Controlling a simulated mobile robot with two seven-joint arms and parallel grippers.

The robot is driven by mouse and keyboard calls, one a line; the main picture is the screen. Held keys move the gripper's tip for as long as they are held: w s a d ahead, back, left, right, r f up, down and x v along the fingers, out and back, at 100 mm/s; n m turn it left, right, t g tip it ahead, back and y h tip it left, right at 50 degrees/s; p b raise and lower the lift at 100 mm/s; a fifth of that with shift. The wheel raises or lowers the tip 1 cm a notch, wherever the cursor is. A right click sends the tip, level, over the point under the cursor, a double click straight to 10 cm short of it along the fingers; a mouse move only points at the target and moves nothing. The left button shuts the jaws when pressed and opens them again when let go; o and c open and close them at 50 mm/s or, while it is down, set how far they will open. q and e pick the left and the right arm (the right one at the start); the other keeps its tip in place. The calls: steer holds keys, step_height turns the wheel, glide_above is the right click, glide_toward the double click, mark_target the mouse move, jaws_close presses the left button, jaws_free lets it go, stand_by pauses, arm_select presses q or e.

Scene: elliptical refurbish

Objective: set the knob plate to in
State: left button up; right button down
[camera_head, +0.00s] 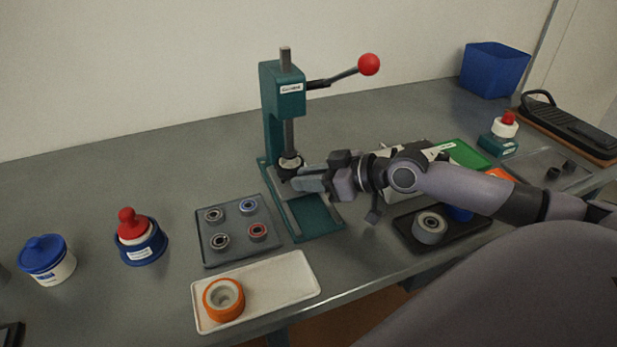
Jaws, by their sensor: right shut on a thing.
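A green arbor press (285,105) with a red-balled lever (368,65) stands in the middle of the bench. My right gripper (298,183) reaches in from the right, low over the press base, just under the ram. It is shut on the knob plate, which the fingers mostly hide. A green plate (313,216) lies at the front of the base. I cannot tell how far in the knob plate sits. My left gripper is not in view.
A grey tray (207,252) with several bearings and a pale tray (262,285) with an orange wheel (223,299) are in front. A dark tray (405,235) lies under my arm. Red-topped bottle (135,230) and blue-lidded jar (48,262) stand left. The bench's back left is clear.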

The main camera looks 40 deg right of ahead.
steer(key=shift+w+d+r, duration=0.1)
steer(key=shift+w+d, duration=0.05)
steer(key=c, duration=1.3)
jaws_free()
steer(key=shift+c, duration=0.2)
steer(key=shift+w, duration=0.1)
